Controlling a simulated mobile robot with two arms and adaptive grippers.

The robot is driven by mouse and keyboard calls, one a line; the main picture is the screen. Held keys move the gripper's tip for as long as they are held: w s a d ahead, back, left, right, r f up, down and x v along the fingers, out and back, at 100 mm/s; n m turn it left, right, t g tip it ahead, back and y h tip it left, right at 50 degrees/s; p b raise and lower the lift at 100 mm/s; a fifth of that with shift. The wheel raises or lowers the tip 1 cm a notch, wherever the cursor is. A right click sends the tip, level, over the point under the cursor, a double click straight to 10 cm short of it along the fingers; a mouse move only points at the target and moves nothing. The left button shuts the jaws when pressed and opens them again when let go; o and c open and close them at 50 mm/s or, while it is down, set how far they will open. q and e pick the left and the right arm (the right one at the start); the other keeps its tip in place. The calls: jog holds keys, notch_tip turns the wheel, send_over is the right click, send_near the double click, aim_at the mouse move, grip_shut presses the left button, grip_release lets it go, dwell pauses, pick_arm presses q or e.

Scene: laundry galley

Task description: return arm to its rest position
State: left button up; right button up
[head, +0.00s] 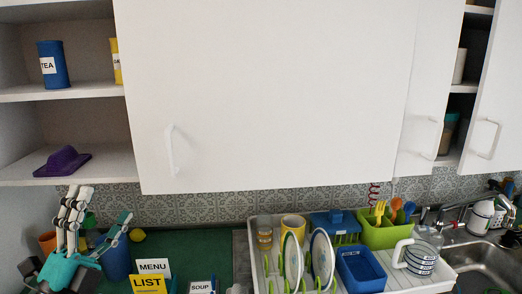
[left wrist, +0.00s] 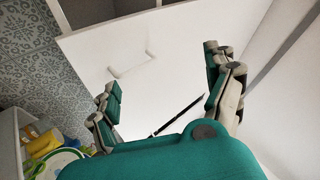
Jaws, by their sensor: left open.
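My left gripper (head: 102,205) is at the lower left of the head view, in front of the green-topped counter and below the open shelves. Its teal and grey fingers are spread apart with nothing between them. In the left wrist view the same gripper (left wrist: 161,72) is open and empty, with a white cabinet door and its handle (left wrist: 132,66) beyond the fingers. My right gripper is in neither view.
A large white cabinet door (head: 270,90) fills the upper middle. A purple object (head: 62,161) and a blue TEA tin (head: 53,65) stand on the left shelves. A white dish rack (head: 405,280) with plates stands right of the green mat (head: 190,245). A sink (head: 485,262) is far right.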

pick_arm(q)
jog(key=s+a+f+n+g+y, duration=0.1)
jog(key=a+f+n+g+y, duration=0.2)
jog(key=f+n+g+y, duration=0.65)
jog(key=s+a+f+n+t+y, duration=0.1)
jog(key=s+a+f+n+y, duration=0.15)
jog(key=f+n, duration=0.8)
jog(key=s+d+f+g+h, duration=0.2)
jog(key=s+d+f+g, duration=0.2)
jog(key=s+f, duration=0.25)
jog(key=s+d+f+m+g+h, duration=0.1)
jog(key=s+d+f+g, duration=0.3)
jog(key=s+f, duration=0.3)
jog(key=s+d+f+g+h, duration=0.25)
jog(key=s+f+g, duration=0.2)
jog(key=f, duration=0.45)
notch_tip(320, 180, down, 26)
jog(key=s+d+g, duration=0.1)
jog(key=s, duration=0.1)
jog(key=s+a+f+g, duration=0.1)
jog(key=s+a+f, duration=0.2)
jog(key=s+f, duration=1.3)
jog(key=shift+s+m+y, duration=0.4)
jog(key=shift+s+y, duration=0.05)
